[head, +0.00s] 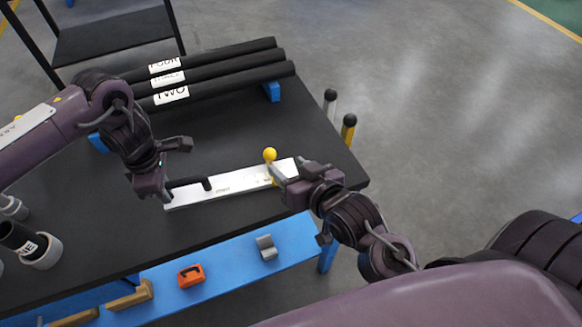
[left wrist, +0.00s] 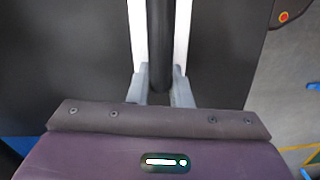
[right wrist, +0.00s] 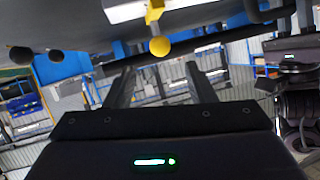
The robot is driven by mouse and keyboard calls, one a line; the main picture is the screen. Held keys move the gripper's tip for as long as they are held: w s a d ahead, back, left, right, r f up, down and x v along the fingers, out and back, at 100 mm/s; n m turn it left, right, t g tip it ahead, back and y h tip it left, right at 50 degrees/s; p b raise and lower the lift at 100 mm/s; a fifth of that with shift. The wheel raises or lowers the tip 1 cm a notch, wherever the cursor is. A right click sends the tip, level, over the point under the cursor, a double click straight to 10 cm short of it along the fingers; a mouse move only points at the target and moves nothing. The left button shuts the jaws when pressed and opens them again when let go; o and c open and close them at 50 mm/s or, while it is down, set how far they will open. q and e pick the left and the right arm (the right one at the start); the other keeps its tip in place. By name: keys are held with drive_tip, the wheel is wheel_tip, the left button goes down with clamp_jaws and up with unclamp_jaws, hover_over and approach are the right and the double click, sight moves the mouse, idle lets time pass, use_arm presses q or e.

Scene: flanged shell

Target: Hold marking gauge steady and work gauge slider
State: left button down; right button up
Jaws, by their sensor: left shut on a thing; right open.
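The marking gauge (head: 235,181) is a long pale metal bar lying on the black table top. A black handle (head: 189,183) rises at its left end, and my left gripper (head: 168,190) is shut on that handle; the left wrist view shows the handle (left wrist: 160,45) between the fingers. The gauge slider (head: 273,171) is yellow with a yellow ball knob (head: 270,154) near the bar's right end. My right gripper (head: 283,176) is open beside the slider. In the right wrist view the knob (right wrist: 160,46) shows beyond and between the spread fingers (right wrist: 160,85); I see no contact.
Several labelled black tubes (head: 210,75) lie on blue supports at the back of the table. A tube in a grey ring (head: 38,250) stands at left. An orange tool (head: 191,275) and a grey clip (head: 266,247) lie on the blue front shelf (head: 225,260). Two posts (head: 348,128) stand past the right edge.

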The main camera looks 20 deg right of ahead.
use_arm(q)
drive_tip(key=c, duration=1.2)
unclamp_jaws()
drive_tip(key=shift+c, duration=0.2)
drive_tip(key=shift+r, duration=0.1)
